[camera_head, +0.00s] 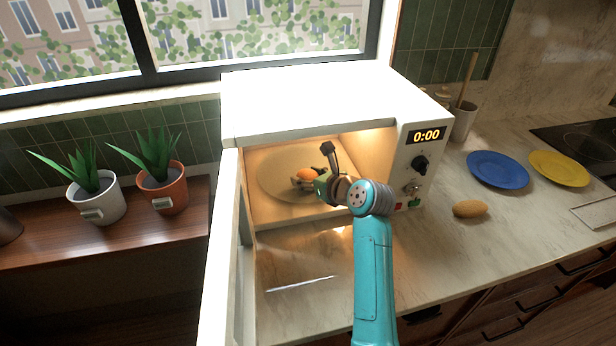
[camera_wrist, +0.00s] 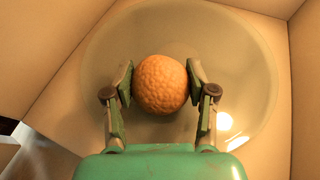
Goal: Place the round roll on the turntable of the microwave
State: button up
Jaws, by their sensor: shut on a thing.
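The round roll (camera_wrist: 161,85), orange-brown and bumpy, is between the two green fingers of my gripper (camera_wrist: 160,80), which is shut on it. In the head view the roll (camera_head: 306,174) and my gripper (camera_head: 305,180) are inside the lit microwave (camera_head: 300,105), over the round turntable (camera_head: 272,178). In the wrist view the pale turntable (camera_wrist: 245,60) spreads behind the roll on all sides. I cannot tell whether the roll touches it. My arm enters through the open front and partly hides the gripper.
The microwave door (camera_head: 226,260) stands open at the left. An oval brown roll-like item (camera_head: 470,208) lies on the counter at the right, near a blue plate (camera_head: 497,169) and a yellow plate (camera_head: 560,168). Two potted plants stand left. The counter before the microwave is clear.

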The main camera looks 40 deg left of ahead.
jog(key=shift+f, duration=0.15)
jog(key=o, duration=1.3)
jog(key=shift+c, duration=0.2)
jog(key=shift+r, duration=0.2)
jog(key=v, duration=1.2)
